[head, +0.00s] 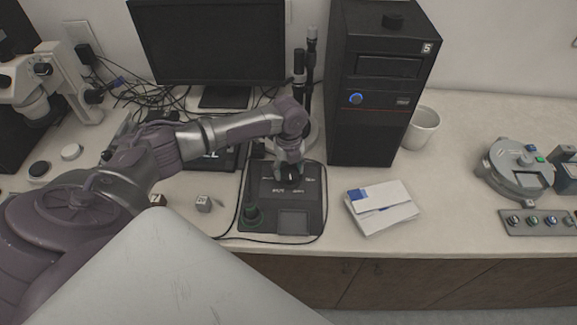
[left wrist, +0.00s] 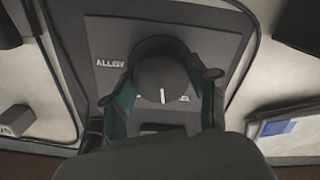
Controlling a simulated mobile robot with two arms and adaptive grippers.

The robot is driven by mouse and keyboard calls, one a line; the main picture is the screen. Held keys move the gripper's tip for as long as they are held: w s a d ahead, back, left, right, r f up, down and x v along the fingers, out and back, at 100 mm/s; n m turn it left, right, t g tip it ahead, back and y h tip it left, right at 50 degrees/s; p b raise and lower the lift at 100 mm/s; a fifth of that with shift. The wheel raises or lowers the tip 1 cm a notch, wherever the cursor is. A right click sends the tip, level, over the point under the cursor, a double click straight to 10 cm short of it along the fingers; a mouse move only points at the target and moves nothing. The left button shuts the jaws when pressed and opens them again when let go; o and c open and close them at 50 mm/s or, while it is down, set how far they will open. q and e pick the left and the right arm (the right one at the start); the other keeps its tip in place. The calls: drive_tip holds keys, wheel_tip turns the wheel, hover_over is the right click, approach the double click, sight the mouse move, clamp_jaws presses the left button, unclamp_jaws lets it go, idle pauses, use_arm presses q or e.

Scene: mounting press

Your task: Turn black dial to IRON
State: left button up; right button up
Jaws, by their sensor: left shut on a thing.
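The black dial (left wrist: 163,76) sits on a dark control box (head: 265,216). In the left wrist view its white pointer line points toward the bottom of the picture, and the word ALLOY stands on the panel to its left. Other lettering below the dial is mostly hidden. My left gripper (left wrist: 164,92) is shut on the dial, one finger on each side of it. In the head view my left gripper (head: 289,172) reaches down onto the box and covers much of the dial. I cannot read IRON in either view. My right gripper is not in view.
A black computer tower (head: 370,125) stands behind right, a monitor (head: 210,42) behind left. A cable runs around the box.

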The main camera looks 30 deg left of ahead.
sight(290, 171)
use_arm(q)
drive_tip(key=m, duration=0.4)
drive_tip(key=shift+d+m, duration=0.1)
drive_tip(key=shift+m, duration=1.9)
drive_tip(key=o, duration=1.2)
drive_tip(key=shift+c, duration=0.2)
wheel_tip(290, 171, up, 12)
